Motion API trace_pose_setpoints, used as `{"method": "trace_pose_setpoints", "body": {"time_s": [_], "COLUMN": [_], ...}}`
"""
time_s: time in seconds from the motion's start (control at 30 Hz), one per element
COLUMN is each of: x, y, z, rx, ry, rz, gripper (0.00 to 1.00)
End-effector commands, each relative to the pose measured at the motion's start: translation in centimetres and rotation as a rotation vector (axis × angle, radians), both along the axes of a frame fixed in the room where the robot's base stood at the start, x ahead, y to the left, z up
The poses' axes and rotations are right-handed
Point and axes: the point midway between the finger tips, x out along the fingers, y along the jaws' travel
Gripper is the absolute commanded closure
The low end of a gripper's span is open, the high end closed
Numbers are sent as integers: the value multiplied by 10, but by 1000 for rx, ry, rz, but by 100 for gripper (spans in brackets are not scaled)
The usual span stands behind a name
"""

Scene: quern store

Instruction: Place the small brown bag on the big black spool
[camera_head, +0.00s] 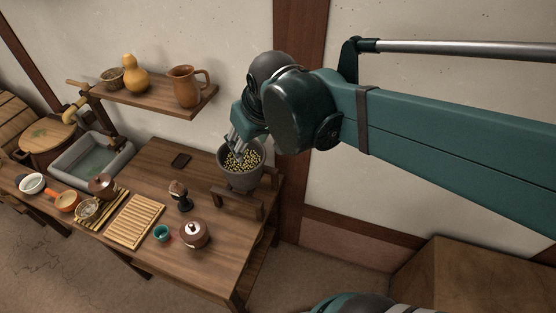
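A small brown item (177,187), perhaps the small brown bag, sits on top of a black spool-shaped stand (184,204) on the wooden table. It seems to rest on the stand, but it is too small to make out clearly. My gripper (236,146) points down at the rim of a grey pot (241,178) filled with yellow-green grains, up and right of the stand. It is apart from the brown item. The fingertips are small and partly merge with the pot, so whether they are open or hold anything is unclear.
The table (215,263) also bears a slatted wooden mat (135,220), a lidded brown pot (194,234), a teal cup (161,233) and a flat dark piece (181,160). A shelf (150,99) with a jug (185,86) hangs behind. A grey basin (92,160) stands left.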

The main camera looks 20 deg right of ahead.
Motion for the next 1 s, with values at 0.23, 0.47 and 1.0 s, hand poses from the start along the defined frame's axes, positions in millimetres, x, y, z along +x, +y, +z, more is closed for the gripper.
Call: {"method": "trace_pose_setpoints", "body": {"time_s": [0.23, 0.47, 1.0], "x": [-35, -63, -85], "y": [-20, -35, -46], "z": [-2, -7, -14], "rx": [21, 39, 56], "ry": [-53, -102, -146], "rz": [-66, -124, -174], "gripper": [57, 57, 57]}}
